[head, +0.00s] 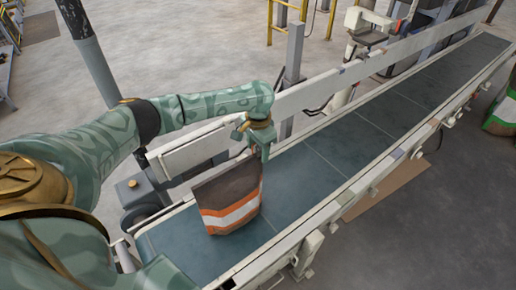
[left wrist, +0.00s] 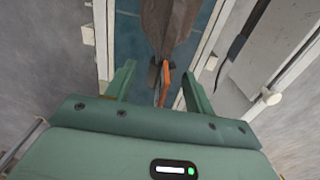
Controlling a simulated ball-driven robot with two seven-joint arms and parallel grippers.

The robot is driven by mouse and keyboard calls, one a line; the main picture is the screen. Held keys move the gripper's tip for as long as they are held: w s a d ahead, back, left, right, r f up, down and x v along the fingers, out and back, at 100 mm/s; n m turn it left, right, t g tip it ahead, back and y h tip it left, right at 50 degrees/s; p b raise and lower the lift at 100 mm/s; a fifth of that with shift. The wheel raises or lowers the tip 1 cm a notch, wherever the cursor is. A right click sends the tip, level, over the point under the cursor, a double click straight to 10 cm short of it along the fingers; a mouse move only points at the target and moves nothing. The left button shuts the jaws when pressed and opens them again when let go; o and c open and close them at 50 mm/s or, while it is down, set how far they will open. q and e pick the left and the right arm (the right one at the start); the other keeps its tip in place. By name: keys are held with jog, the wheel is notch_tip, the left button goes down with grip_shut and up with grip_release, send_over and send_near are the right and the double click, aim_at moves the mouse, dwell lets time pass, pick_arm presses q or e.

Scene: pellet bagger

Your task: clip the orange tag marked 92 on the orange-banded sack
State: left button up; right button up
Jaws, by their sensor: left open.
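The orange-banded sack (head: 231,199), brown with an orange and white band, stands on the conveyor belt. Its gathered top (left wrist: 172,25) shows in the left wrist view. My left gripper (head: 261,143) is over the sack's top, its two green fingers spread apart. In the left wrist view a thin orange tag (left wrist: 165,82) is between the open fingers, clear of both, at the sack's neck. I cannot tell whether it grips the neck, and no number is readable. My right gripper is not in view.
The conveyor belt (head: 365,139) runs to the far right and is clear beyond the sack, with pale side rails (head: 330,91). A flat brown sheet (head: 385,190) lies on the floor beside the conveyor.

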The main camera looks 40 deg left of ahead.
pick_arm(q)
notch_tip(320, 180, up, 16)
jog(key=p, duration=0.8)
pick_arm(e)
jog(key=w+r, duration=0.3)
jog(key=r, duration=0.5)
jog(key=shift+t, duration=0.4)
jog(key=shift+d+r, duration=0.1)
